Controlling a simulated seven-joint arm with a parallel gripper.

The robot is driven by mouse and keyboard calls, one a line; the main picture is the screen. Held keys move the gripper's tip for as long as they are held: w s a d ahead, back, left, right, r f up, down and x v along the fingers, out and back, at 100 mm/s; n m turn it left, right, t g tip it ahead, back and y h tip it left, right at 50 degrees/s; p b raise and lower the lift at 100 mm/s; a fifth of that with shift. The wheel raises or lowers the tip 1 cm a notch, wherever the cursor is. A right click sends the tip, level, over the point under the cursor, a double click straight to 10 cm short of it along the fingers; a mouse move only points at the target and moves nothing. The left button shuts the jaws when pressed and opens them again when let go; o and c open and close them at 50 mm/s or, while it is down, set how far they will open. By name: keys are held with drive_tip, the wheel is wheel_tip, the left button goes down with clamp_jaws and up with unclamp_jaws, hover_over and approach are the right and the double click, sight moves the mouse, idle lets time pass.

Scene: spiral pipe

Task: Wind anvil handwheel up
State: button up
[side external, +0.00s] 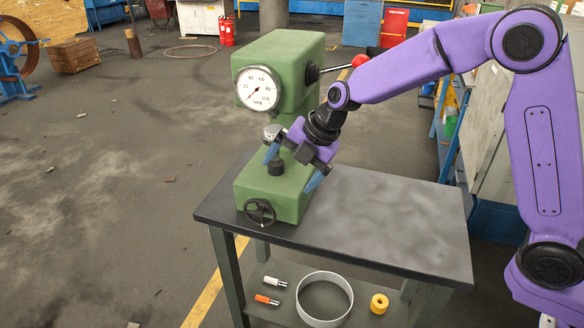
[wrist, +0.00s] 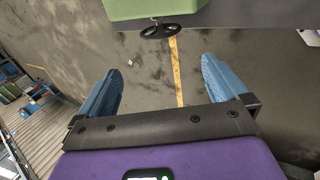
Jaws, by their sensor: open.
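The green hardness tester (side external: 278,190) stands at the left end of the dark tabletop, with a round dial gauge (side external: 258,89) on its head. The black anvil handwheel (side external: 260,212) is on the front of its base, low down. A short dark anvil (side external: 276,167) stands on top of the base. My gripper (side external: 293,170) is open, its blue fingers on either side of the anvil area, apart from the handwheel. In the wrist view, the fingers (wrist: 162,85) are spread and empty. The handwheel (wrist: 162,31) shows beyond them at the top, under the green base.
The dark table (side external: 400,225) is clear to the right of the tester. A red-knobbed lever (side external: 359,61) sticks out right of the tester's head, near my arm.

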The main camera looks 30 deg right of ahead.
idle(0.3)
drive_tip(key=n+g+h, duration=0.1)
drive_tip(key=g+h, duration=0.1)
approach(263, 206)
drive_tip(key=s+a+r, duration=0.3)
drive_tip(key=s+a, duration=0.1)
drive_tip(key=w+a+m+t+h, duration=0.1)
drive_tip(key=w+a+h, duration=0.15)
drive_tip(key=h, duration=0.25)
drive_tip(key=x, duration=1.6)
drive_tip(key=shift+w+d+f, duration=0.1)
drive_tip(key=shift+w, duration=0.05)
drive_tip(key=c, duration=0.7)
drive_tip(key=shift+t, duration=0.3)
drive_tip(key=shift+w+d+m+t+y, duration=0.15)
drive_tip(key=shift+m+t+y, duration=0.1)
drive_tip(key=shift+t+y, duration=0.45)
drive_tip(key=shift+s+d+m+t+y, duration=0.15)
drive_tip(key=shift+m+t+y, duration=0.1)
drive_tip(key=shift+t+y, duration=0.4)
